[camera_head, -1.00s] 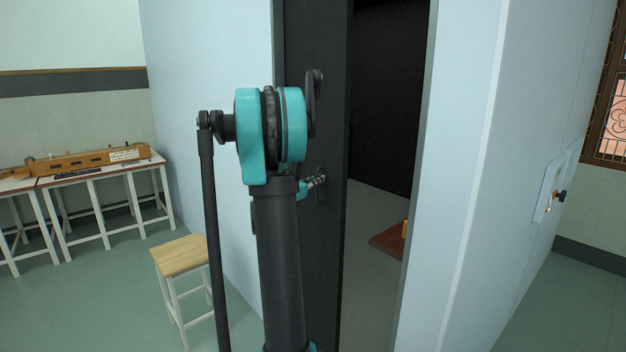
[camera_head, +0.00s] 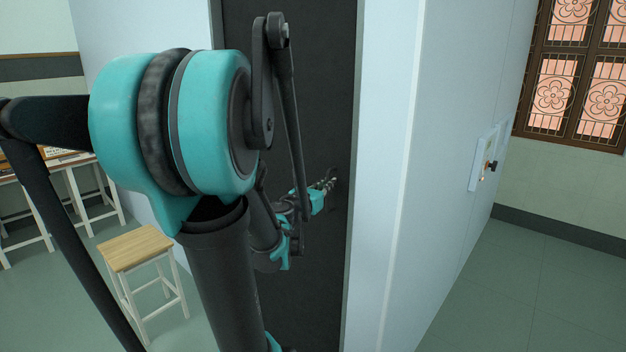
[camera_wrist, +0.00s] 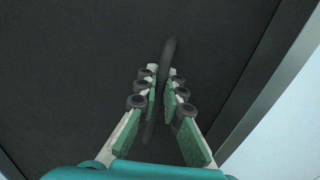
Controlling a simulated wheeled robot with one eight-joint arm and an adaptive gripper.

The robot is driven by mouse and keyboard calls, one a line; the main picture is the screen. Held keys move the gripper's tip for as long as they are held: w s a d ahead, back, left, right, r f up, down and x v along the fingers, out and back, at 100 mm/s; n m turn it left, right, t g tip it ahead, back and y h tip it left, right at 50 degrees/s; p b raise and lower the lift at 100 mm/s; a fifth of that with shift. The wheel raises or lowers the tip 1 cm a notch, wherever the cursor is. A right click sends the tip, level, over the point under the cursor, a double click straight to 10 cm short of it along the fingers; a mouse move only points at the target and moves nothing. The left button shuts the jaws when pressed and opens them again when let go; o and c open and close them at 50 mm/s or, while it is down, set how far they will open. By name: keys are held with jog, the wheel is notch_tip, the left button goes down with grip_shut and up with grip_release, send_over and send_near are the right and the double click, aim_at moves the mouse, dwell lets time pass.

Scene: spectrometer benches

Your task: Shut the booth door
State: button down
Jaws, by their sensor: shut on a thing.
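The booth door (camera_head: 318,90) is a dark, nearly black panel. In the head view it fills the doorway of the pale blue booth (camera_head: 385,130), and no gap into the booth shows. In the wrist view the door (camera_wrist: 80,70) fills most of the picture. A dark upright bar handle (camera_wrist: 168,55) stands on it. My gripper (camera_head: 330,181) is at the door's right side, its fingers shut around the handle. In the wrist view the gripper (camera_wrist: 162,88) has one finger on each side of the bar. Whether the door is latched cannot be told.
The pale door frame (camera_wrist: 265,85) runs close to the right of my gripper. A wooden-topped stool (camera_head: 135,247) stands at the left, with a bench behind it. A small wall panel (camera_head: 484,160) is on the booth's right side. The floor at the right is clear.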

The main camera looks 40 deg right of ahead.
jog(key=shift+s+d, duration=0.1)
jog(key=shift+s, duration=1.2)
jog(key=c, duration=1.9)
grip_release()
jog(key=shift+s, duration=0.15)
jog(key=shift+a, duration=0.25)
jog(key=v, duration=1.1)
jog(key=shift+a, duration=0.2)
